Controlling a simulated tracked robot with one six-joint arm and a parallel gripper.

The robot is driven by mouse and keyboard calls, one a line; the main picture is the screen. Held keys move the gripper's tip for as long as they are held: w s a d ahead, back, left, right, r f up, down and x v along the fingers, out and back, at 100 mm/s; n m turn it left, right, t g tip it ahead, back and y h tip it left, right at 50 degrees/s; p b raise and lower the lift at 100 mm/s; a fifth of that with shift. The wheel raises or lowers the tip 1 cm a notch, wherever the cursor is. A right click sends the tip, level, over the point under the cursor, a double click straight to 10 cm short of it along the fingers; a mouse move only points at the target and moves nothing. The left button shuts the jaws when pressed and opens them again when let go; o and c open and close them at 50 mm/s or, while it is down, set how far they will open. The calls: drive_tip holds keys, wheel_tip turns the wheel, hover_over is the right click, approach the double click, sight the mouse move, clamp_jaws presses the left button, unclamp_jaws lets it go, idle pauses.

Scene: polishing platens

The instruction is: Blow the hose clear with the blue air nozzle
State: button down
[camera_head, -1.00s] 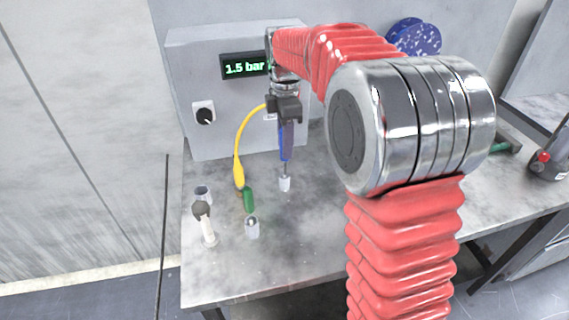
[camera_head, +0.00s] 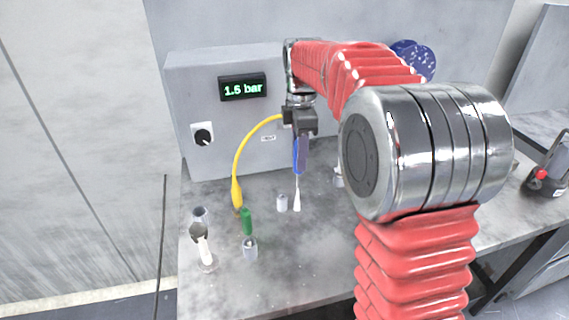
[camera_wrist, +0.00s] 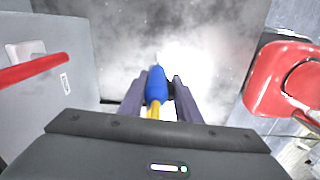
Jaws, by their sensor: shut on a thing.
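My gripper (camera_head: 300,138) is shut on the blue air nozzle (camera_head: 299,158) and holds it pointing down above the bench. In the wrist view the blue nozzle (camera_wrist: 156,86) sits between the two fingers, with yellow behind it. A pale cone (camera_head: 297,200) flares below its thin tip; it looks like an air jet. It is just right of an open grey holder (camera_head: 282,203). The yellow hose (camera_head: 240,150) arcs from a thick yellow end (camera_head: 237,192) up toward my gripper; its join there is hidden.
A grey box with a "1.5 bar" display (camera_head: 243,88) and a black knob (camera_head: 203,136) stands behind. A green piece (camera_head: 246,221) is at a holder (camera_head: 250,249); a white tool with a dark head (camera_head: 202,245) is at left. The front middle bench (camera_head: 310,250) is clear.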

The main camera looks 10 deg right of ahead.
drive_tip(key=s+d+r+m, duration=0.2)
drive_tip(key=s+d, duration=0.3)
drive_tip(key=d, duration=0.5)
drive_tip(key=s+d+r+m, duration=0.2)
drive_tip(key=s+d+r, duration=0.3)
drive_tip(key=d, duration=0.5)
drive_tip(key=s+d+r+m, duration=0.3)
drive_tip(key=s+d, duration=0.4)
drive_tip(key=d, duration=0.2)
drive_tip(key=shift+s+d+r, duration=0.15)
drive_tip(key=shift+s+d, duration=0.05)
drive_tip(key=shift+d, duration=0.2)
drive_tip(key=shift+s, duration=0.1)
